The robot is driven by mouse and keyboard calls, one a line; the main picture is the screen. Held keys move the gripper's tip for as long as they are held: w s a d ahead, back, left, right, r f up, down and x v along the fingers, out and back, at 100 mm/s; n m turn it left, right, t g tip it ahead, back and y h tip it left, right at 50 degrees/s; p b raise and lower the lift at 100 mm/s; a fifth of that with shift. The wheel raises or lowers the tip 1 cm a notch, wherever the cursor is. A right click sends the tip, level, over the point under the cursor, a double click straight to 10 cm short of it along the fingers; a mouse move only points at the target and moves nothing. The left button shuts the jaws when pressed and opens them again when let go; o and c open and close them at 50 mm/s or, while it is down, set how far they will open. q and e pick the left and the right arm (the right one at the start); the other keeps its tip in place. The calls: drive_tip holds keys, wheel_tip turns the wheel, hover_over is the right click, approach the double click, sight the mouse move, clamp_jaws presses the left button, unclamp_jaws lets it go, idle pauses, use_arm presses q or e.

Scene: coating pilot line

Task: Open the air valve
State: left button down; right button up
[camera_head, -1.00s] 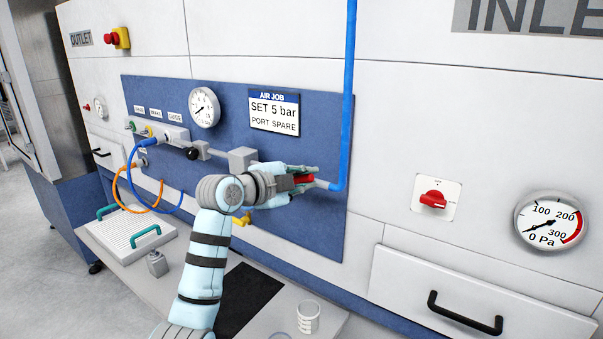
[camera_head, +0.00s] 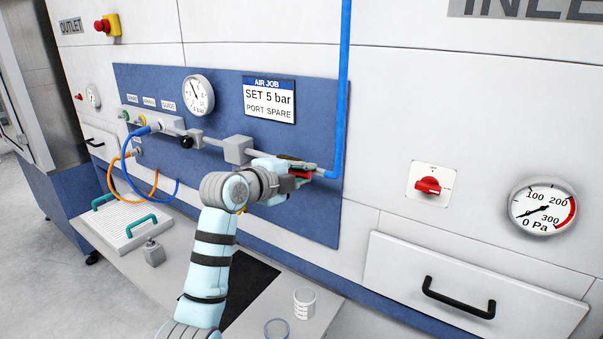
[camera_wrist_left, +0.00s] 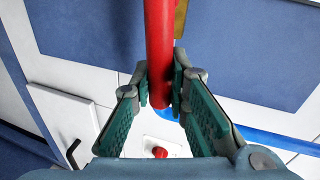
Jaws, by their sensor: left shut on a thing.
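The air valve's red lever handle (camera_head: 301,173) is on the pipe run on the blue panel, just left of the foot of the blue air pipe. My left gripper (camera_head: 296,176) is at this lever, with its fingers closed around it. In the left wrist view the red lever (camera_wrist_left: 159,50) comes down from the top, and its end sits between the green pads of my left gripper (camera_wrist_left: 162,88). A yellow part shows beside the lever at the top. The valve body is mostly hidden behind my gripper. My right gripper is not in view.
A round pressure gauge (camera_head: 198,95) and an AIR JOB sign (camera_head: 269,99) reading SET 5 bar are above the pipe run. A blue vertical pipe (camera_head: 343,90) stands close right of my gripper. A beaker (camera_head: 304,303) is on the bench below. A red rotary switch (camera_head: 428,185) is farther right.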

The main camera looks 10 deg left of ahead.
use_arm(q)
drive_tip(key=c, duration=1.5)
unclamp_jaws()
drive_tip(key=shift+c, duration=0.2)
